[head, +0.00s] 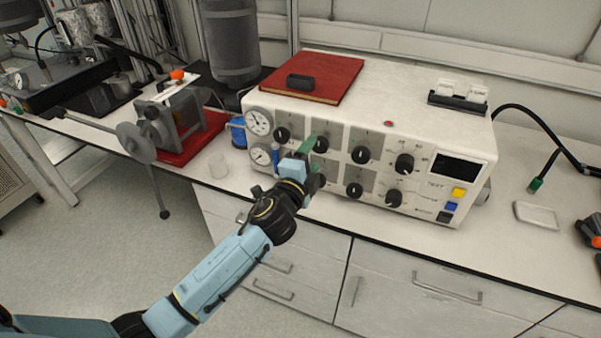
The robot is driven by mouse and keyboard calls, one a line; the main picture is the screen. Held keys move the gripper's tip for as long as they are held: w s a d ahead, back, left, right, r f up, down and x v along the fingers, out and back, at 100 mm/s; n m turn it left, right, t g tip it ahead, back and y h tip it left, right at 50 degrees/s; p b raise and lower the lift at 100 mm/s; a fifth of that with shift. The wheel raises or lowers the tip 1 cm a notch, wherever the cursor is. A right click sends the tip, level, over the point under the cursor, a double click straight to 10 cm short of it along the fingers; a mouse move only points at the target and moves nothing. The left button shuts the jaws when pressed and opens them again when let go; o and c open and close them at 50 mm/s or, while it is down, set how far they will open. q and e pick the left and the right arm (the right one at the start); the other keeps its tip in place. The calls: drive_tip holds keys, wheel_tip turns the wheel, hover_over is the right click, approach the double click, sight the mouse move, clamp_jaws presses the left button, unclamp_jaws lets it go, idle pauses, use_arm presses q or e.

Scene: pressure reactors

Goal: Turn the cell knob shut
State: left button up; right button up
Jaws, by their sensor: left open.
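A white control box (445,140) stands on the bench with two rows of black knobs on its front. The top row includes a left knob (283,134), a second knob (320,145), a third knob (361,155) and a larger right knob (404,163). Lower knobs (354,190) sit beneath. The labels are too small to read, so I cannot tell which is the cell knob. My left gripper (312,165) is open at the left part of the panel, hiding some of the lower row. I cannot tell whether it touches a knob.
Two gauges (259,122) are at the panel's left edge.

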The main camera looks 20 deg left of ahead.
use_arm(q)
drive_tip(key=s, duration=0.6)
drive_tip(key=shift+s, duration=0.3)
drive_tip(key=shift+a, duration=0.1)
drive_tip(key=s+a+f+n+g+b, duration=0.1)
drive_tip(key=s+f+n+g, duration=0.2)
drive_tip(key=f, duration=0.9)
drive_tip(key=s+a+f+n+g, duration=0.1)
drive_tip(key=s+f+g, duration=0.3)
drive_tip(key=f, duration=0.7)
drive_tip(key=s+a+f+n+g+b, duration=0.15)
drive_tip(key=s+f, duration=0.25)
drive_tip(key=f, duration=0.8)
drive_tip(key=s+a+f+n+g, duration=0.1)
drive_tip(key=s+f+n+g, duration=0.1)
drive_tip(key=s+f, duration=0.5)
drive_tip(key=s+f+n+g+b, duration=0.1)
drive_tip(key=s+f+n+g, duration=0.2)
drive_tip(key=s, duration=1.4)
drive_tip(key=s+a+f+n+g, duration=0.1)
drive_tip(key=s+f+n+g, duration=0.2)
drive_tip(key=s+f, duration=0.8)
drive_tip(key=shift+s+a+f+n+y+b, duration=0.25)
drive_tip(key=shift+s+a+n+y+b, duration=0.15)
drive_tip(key=shift+s, duration=0.2)
drive_tip(key=shift+g, duration=0.25)
